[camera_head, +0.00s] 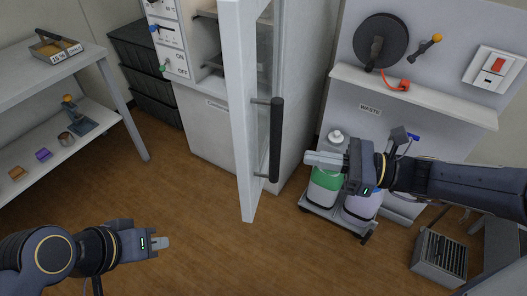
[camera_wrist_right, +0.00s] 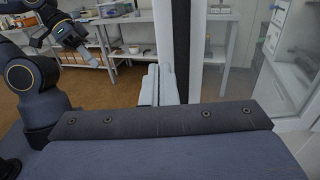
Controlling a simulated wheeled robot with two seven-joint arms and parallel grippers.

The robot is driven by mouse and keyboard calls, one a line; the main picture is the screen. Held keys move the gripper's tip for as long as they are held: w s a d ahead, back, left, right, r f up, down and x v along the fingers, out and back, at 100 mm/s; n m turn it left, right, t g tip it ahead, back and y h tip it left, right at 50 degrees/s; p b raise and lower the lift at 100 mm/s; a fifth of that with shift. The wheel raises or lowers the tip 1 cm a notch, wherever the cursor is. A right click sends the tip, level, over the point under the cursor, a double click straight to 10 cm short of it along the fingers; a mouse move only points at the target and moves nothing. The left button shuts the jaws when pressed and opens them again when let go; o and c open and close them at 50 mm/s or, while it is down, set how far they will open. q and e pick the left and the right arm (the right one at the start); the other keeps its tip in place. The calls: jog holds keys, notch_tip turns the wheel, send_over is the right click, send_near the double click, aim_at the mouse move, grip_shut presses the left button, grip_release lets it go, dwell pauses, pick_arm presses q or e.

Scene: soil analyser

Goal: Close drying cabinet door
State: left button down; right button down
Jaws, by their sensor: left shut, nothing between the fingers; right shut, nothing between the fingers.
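The drying cabinet door (camera_head: 243,110) stands open, swung out toward me, with a dark vertical bar handle (camera_head: 276,140) on its outer right face. The cabinet (camera_head: 212,130) behind it shows part of its open interior with shelves. My right gripper (camera_head: 310,160) is shut and empty, just to the right of the door and its handle, in front of the waste bottles. In the right wrist view the gripper fingers (camera_wrist_right: 153,85) point toward the door, beside the dark handle (camera_wrist_right: 182,45). My left gripper (camera_head: 166,242) is shut and empty, low over the floor at the left, apart from the door.
A waste cart with a green-filled bottle (camera_head: 323,190) stands below my right gripper. A wall shelf (camera_head: 415,97) with a hose reel (camera_head: 381,42) is at the right. A metal shelf unit (camera_head: 55,75) stands at the left. The floor before the door is clear.

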aim_at(248, 147)
jog(key=b+x, duration=0.1)
jog(key=x, duration=1)
jog(key=shift+a, duration=0.1)
